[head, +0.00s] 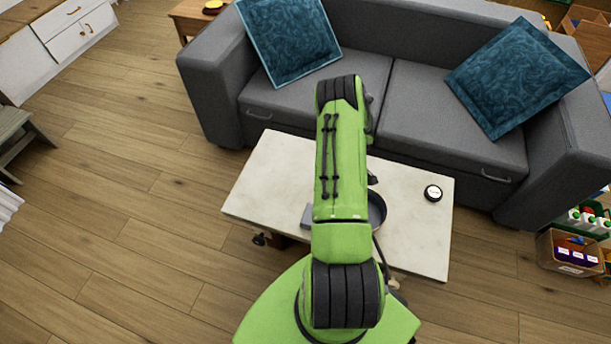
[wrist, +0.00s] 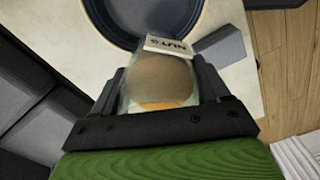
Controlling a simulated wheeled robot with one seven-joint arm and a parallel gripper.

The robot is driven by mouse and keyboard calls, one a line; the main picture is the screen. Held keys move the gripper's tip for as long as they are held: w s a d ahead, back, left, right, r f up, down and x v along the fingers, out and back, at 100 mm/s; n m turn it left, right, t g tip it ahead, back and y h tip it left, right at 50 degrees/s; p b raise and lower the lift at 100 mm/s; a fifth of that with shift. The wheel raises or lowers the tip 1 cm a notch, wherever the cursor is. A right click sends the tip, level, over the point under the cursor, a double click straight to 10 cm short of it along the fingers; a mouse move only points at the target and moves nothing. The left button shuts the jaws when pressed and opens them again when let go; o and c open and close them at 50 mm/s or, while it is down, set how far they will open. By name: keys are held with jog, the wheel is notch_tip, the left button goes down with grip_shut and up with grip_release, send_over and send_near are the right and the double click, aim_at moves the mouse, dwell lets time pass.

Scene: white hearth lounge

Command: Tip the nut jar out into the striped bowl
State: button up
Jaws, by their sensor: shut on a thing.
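My gripper (wrist: 160,92) is shut on the nut jar (wrist: 158,78), a clear jar with brown contents and a white label. A finger lies on each side of it. In the wrist view, the jar's label end overlaps the near rim of a dark blue round bowl (wrist: 125,38); I cannot tell the height between them. The bowl also shows in the head view (head: 378,208), on the pale table, mostly hidden behind my green arm. No stripes are clear on it. In the head view the jar and my gripper are hidden by the arm.
The pale low table (head: 275,175) stands before a grey sofa (head: 405,110) with blue cushions. A grey flat object (wrist: 220,47) lies beside the bowl. The table's left part is clear.

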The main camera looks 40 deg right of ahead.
jog(key=s+d+f+g+h+b, duration=0.1)
jog(key=s+d+f+g+h, duration=0.1)
jog(key=s+d+h, duration=0.5)
jog(key=shift+s+f+h+b, duration=0.4)
jog(key=shift+s+h, duration=0.1)
jog(key=shift+s, duration=0.45)
jog(key=shift+d+f+g+h+b, duration=0.15)
jog(key=shift+g+h+b, duration=0.2)
jog(key=shift+h+b, duration=0.8)
jog(key=shift+a+f+g+h+b, duration=0.1)
jog(key=shift+g+h+b, duration=0.3)
jog(key=shift+b, duration=1.45)
jog(key=h, duration=0.2)
jog(key=g+h, duration=0.1)
jog(key=h, duration=0.2)
jog(key=a+g+h, duration=0.1)
jog(key=h, duration=0.1)
jog(key=shift+w+a+f+h, duration=0.1)
jog(key=shift+w+f+h, duration=0.15)
jog(key=shift+f, duration=0.15)
jog(key=shift+r+g, duration=0.1)
jog(key=shift+g, duration=0.25)
